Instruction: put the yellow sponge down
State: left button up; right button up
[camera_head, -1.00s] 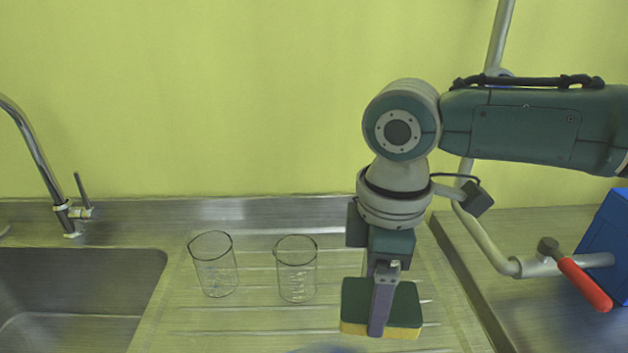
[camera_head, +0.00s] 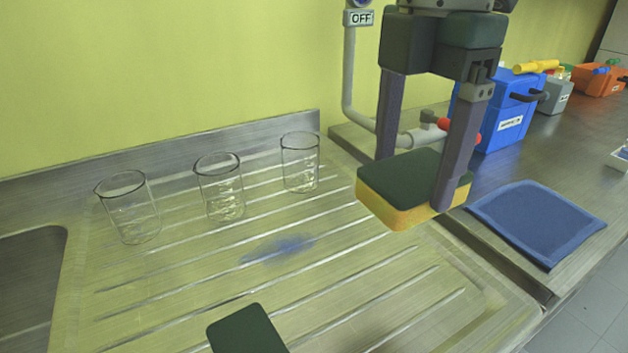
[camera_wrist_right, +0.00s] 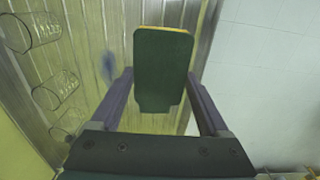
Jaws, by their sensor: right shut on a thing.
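The yellow sponge (camera_head: 398,215) has a dark green top and a yellow lower side. My right gripper (camera_head: 416,182) is shut on it, one finger at each side. The sponge is held near the right edge of the ribbed steel drainboard (camera_head: 345,270) and looks raised above it. In the right wrist view the sponge's green face (camera_wrist_right: 160,65) lies between the two fingers, with a thin yellow edge at its far end.
Glass beakers (camera_head: 131,215), (camera_head: 221,190) and (camera_head: 300,165) stand along the back of the drainboard. A bluish smear (camera_head: 280,248) marks its middle. A blue cloth (camera_head: 535,222) and a blue box (camera_head: 500,112) lie to the right. The sink (camera_head: 28,285) is at left.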

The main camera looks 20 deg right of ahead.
pick_arm(q)
jog(key=shift+f+b, duration=0.55)
jog(key=shift+f, duration=0.1)
pick_arm(e)
notch_tip(320, 180, down, 11)
jog(key=shift+r, duration=0.2)
pick_arm(q)
jog(key=shift+a+f+b, duration=0.1)
jog(key=shift+f+b, duration=0.25)
jog(key=shift+f, duration=0.05)
pick_arm(e)
jog(key=shift+f, duration=2.35)
jog(key=shift+f, duration=0.1)
jog(key=o, duration=1.2)
jog(key=shift+c, duration=0.2)
